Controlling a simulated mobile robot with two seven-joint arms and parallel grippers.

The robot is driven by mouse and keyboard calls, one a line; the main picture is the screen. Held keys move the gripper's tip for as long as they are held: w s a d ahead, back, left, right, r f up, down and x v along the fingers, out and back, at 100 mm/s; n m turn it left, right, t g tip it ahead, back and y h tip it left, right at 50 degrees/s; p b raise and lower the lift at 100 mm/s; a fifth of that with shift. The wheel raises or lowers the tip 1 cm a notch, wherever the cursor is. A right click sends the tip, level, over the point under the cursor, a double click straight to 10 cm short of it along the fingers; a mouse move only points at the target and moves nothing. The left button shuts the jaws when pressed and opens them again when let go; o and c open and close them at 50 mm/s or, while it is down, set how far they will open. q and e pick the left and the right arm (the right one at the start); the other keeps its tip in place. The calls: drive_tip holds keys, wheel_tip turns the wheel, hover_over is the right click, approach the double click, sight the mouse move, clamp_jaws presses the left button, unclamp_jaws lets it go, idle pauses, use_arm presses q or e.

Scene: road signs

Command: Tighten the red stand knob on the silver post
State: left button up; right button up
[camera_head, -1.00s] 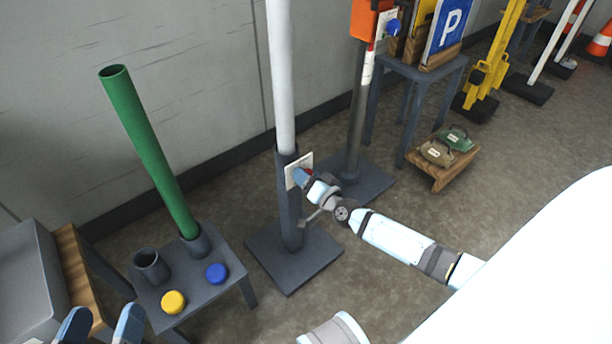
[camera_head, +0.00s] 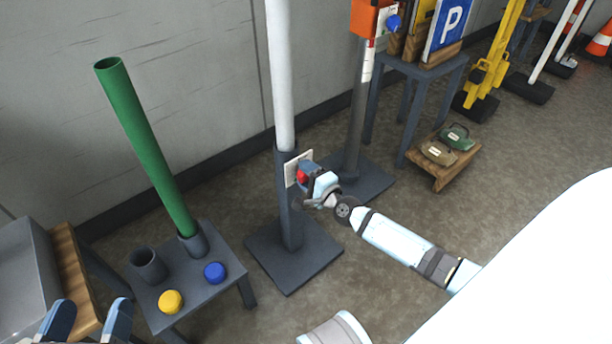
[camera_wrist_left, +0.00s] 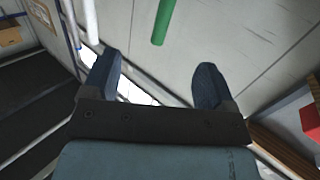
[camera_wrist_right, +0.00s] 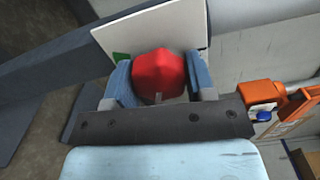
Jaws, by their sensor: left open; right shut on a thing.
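The silver post (camera_head: 281,75) stands upright in a dark square-based stand (camera_head: 291,220). The red stand knob (camera_head: 302,176) sits at a pale plate (camera_head: 291,170) on the stand's sleeve. My right gripper (camera_head: 307,177) is at the knob. In the right wrist view the red knob (camera_wrist_right: 158,74) lies between the two blue fingers, which are shut on it, with the pale plate (camera_wrist_right: 150,38) behind. My left gripper (camera_head: 88,322) is open at the lower left of the head view. In the left wrist view its fingers (camera_wrist_left: 158,88) are apart with nothing between them.
A green tube (camera_head: 150,150) stands in a holder on a small grey table (camera_head: 205,285), with an empty cup (camera_head: 148,266), a yellow cap (camera_head: 171,301) and a blue cap (camera_head: 214,272). A second post (camera_head: 355,120) with an orange box (camera_head: 371,18) stands close behind right.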

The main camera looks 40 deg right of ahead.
drive_tip(key=shift+f+m+b, duration=0.15)
drive_tip(key=shift+m+b, duration=0.15)
drive_tip(key=shift+m, duration=0.6)
drive_tip(key=m, duration=0.2)
drive_tip(key=shift+m+b, duration=0.3)
drive_tip(key=shift+b, duration=0.1)
use_arm(q)
drive_tip(key=shift+w+a+r+m+t+b, duration=0.15)
drive_tip(key=shift+w+a+m+b, duration=0.05)
drive_tip(key=shift+w+m, duration=0.2)
drive_tip(key=shift+w+a+r+m+t+b, duration=0.1)
drive_tip(key=shift+w+a+m+t+b, duration=0.1)
drive_tip(key=shift+w+m, duration=0.15)
use_arm(e)
drive_tip(key=shift+m, duration=1.9)
drive_tip(key=o, duration=0.9)
use_arm(q)
drive_tip(key=shift+s, duration=0.1)
drive_tip(key=shift+w+a+r+m+t+h+b, duration=0.1)
drive_tip(key=shift+w+r+m+t+h+b, duration=0.15)
drive_tip(key=shift+m+b, duration=0.25)
use_arm(e)
drive_tip(key=s, duration=0.9)
drive_tip(key=s+d, duration=0.1)
drive_tip(key=s, duration=0.3)
drive_tip(key=shift+s, duration=0.4)
